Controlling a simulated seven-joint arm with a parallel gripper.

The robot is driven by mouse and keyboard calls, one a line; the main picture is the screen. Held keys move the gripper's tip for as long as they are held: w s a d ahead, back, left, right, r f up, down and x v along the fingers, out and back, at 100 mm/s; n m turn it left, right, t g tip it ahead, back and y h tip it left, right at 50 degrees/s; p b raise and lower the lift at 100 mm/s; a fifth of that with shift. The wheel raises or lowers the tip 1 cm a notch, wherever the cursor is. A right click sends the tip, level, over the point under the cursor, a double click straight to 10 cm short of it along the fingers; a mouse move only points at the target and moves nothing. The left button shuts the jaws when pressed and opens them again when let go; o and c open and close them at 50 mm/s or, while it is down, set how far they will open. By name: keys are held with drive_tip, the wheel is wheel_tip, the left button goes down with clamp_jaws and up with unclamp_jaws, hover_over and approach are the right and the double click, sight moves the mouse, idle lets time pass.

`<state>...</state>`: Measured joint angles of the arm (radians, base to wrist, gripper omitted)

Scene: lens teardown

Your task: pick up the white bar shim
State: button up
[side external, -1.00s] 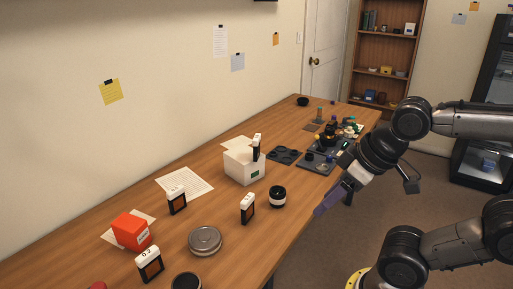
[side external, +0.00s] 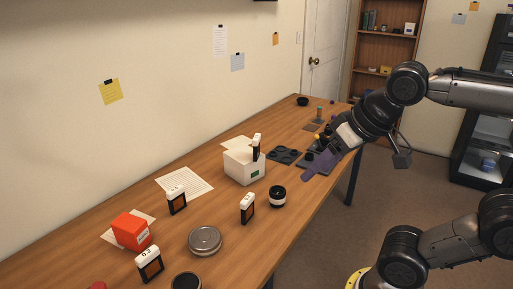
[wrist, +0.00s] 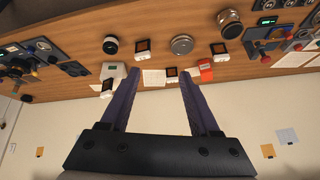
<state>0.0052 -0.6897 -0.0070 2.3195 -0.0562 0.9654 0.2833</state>
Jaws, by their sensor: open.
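Several dark cards with a white bar along the top look alike, and I cannot tell which one is the white bar shim. One stands near the paper sheet (side external: 176,200), one nearer the front edge (side external: 247,208), and one marked 0.2 at lower left (side external: 149,266). Another stands upright in the white box (side external: 243,168). In the wrist view cards show beyond my fingers, one between the tips (wrist: 171,74) and another above (wrist: 141,46). My gripper (side external: 314,168), with purple fingers, is open and empty over the table's right edge, apart from all the cards.
A black jar (side external: 277,197), a round tin (side external: 205,240) and a red box (side external: 131,231) stand among the cards. Dark trays (side external: 285,155) lie behind the white box, with camera parts beyond, partly hidden by my arm. Bare wood lies between these things.

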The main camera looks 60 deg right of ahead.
drive_tip(key=w+d+r+m+h, duration=0.2)
drive_tip(key=w+d+r+m, duration=0.25)
drive_tip(key=w+r, duration=0.55)
drive_tip(key=m+g+h, duration=0.2)
drive_tip(key=m+g, duration=0.1)
drive_tip(key=m, duration=0.3)
hover_over(256, 136)
drive_tip(key=s+a, duration=0.2)
drive_tip(key=a, duration=0.5)
wheel_tip(256, 136, down, 10)
drive_tip(key=shift+g+y, duration=0.3)
drive_tip(key=shift+g, duration=0.6)
drive_tip(key=x, duration=1)
drive_tip(key=d+x, duration=0.1)
drive_tip(key=x, duration=0.4)
drive_tip(key=shift+s+r, duration=0.1)
drive_tip(key=shift+s, duration=0.15)
drive_tip(key=shift+x, duration=3.2)
drive_tip(key=shift+s+a, duration=0.1)
drive_tip(key=shift+c, duration=0.3)
clamp_jaws()
